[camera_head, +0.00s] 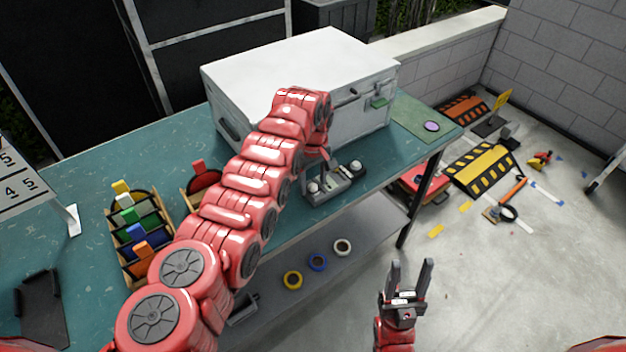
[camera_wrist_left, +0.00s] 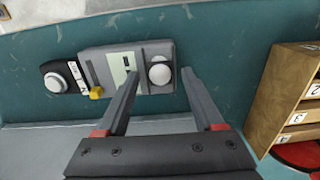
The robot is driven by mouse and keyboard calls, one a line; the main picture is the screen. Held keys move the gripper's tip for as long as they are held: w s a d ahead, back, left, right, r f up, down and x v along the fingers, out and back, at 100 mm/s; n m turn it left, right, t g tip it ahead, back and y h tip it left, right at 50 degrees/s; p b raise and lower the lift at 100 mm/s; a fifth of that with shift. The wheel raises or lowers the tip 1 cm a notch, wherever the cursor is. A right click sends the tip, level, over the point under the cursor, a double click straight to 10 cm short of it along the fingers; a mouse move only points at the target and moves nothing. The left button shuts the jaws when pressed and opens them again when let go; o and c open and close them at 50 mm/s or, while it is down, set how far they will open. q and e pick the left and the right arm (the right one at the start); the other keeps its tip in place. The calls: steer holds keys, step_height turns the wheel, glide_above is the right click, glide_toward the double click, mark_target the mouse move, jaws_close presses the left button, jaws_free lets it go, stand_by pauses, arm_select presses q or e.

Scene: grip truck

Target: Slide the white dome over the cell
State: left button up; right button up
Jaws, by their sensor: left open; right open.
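A grey device (camera_head: 335,186) sits near the front edge of the teal table. In the left wrist view, its white dome (camera_wrist_left: 160,74) lies at the right of a pale panel (camera_wrist_left: 121,68) with a dark mark, which looks like the cell. The dome is beside the panel, not over it. In the head view the dome (camera_head: 313,188) is at the device's left end. My left gripper (camera_head: 318,170) is open and points down above the device. Its fingers (camera_wrist_left: 160,80) appear either side of the dome; contact cannot be told. My right gripper (camera_head: 411,266) is open and empty, away from the table.
A yellow knob (camera_wrist_left: 96,93) and a round white part (camera_wrist_left: 60,82) are left of the panel. A large white case (camera_head: 300,65) stands behind the device. Wooden racks (camera_head: 128,270) stand at the left. Tape rolls (camera_head: 317,262) lie on the lower shelf.

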arm_select(q)
jaws_close()
stand_by(1.3)
